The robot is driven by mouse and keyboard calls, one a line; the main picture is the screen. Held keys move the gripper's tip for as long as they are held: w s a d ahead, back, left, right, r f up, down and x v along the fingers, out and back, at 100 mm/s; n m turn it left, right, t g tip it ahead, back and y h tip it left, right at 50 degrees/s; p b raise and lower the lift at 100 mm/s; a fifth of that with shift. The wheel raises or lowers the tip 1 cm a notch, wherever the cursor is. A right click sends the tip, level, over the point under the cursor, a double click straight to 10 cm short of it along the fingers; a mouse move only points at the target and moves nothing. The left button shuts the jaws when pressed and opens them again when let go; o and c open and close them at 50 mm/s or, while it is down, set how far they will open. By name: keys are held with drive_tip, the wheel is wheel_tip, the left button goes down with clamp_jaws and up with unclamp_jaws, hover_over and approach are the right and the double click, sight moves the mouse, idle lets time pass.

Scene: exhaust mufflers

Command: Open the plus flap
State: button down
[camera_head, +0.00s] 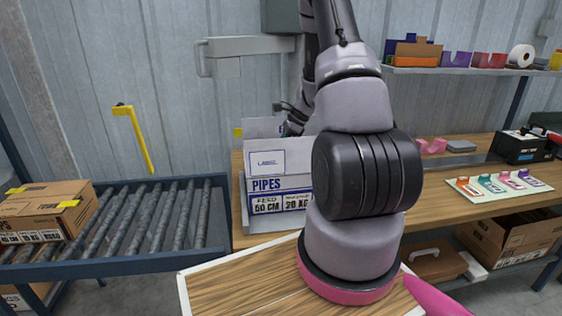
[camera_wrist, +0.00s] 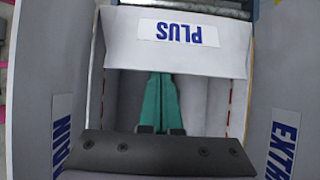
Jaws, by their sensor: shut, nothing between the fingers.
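The plus flap (camera_wrist: 178,45) is a white panel with blue lettering, upside down, across the far end of an opened box in the wrist view. My gripper (camera_wrist: 160,82) is shut and empty. Its teal fingers reach over the box opening, with the tips at the flap's near edge; I cannot tell whether they touch it. In the head view the box (camera_head: 281,200) is white, marked PIPES, and stands on the wooden bench. My arm hides its right part and the gripper's fingers.
Side flaps stand spread at the left (camera_wrist: 62,125) and at the right, marked EXTRA (camera_wrist: 284,145), in the wrist view. A roller conveyor (camera_head: 150,220) with a brown carton (camera_head: 45,212) is on the left. A wooden board on my side is nearer. Coloured tags (camera_head: 498,184) lie on the bench at the right.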

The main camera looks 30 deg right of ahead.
drive_tip(key=r+h, duration=0.1)
drive_tip(key=a+r+h, duration=0.1)
drive_tip(key=a+r+g+h, duration=0.1)
drive_tip(key=shift+w+r+h, duration=0.15)
drive_tip(key=shift+w+h, duration=0.15)
drive_tip(key=shift+w, duration=0.05)
drive_tip(key=shift+w+a+r+g+h, duration=0.2)
drive_tip(key=shift+a+r+g+h, duration=0.2)
drive_tip(key=shift+a+r+h, duration=0.65)
drive_tip(key=h, duration=0.1)
drive_tip(key=a+r+h, duration=0.1)
drive_tip(key=shift+w+a+g+h, duration=0.3)
drive_tip(key=shift+h, duration=0.05)
drive_tip(key=shift+w+a+r+h, duration=0.15)
drive_tip(key=shift+a+r+h, duration=0.05)
drive_tip(key=shift+a+h, duration=0.25)
drive_tip(key=shift+w+a+r+h, duration=0.1)
drive_tip(key=shift+a+r+h, duration=0.05)
drive_tip(key=shift+a+h, duration=0.3)
drive_tip(key=shift+w+a+r+g, duration=0.2)
drive_tip(key=shift+a+g, duration=0.1)
drive_tip(key=shift+a, duration=0.4)
drive_tip(key=shift+r, duration=0.1)
drive_tip(key=shift+r, duration=0.8)
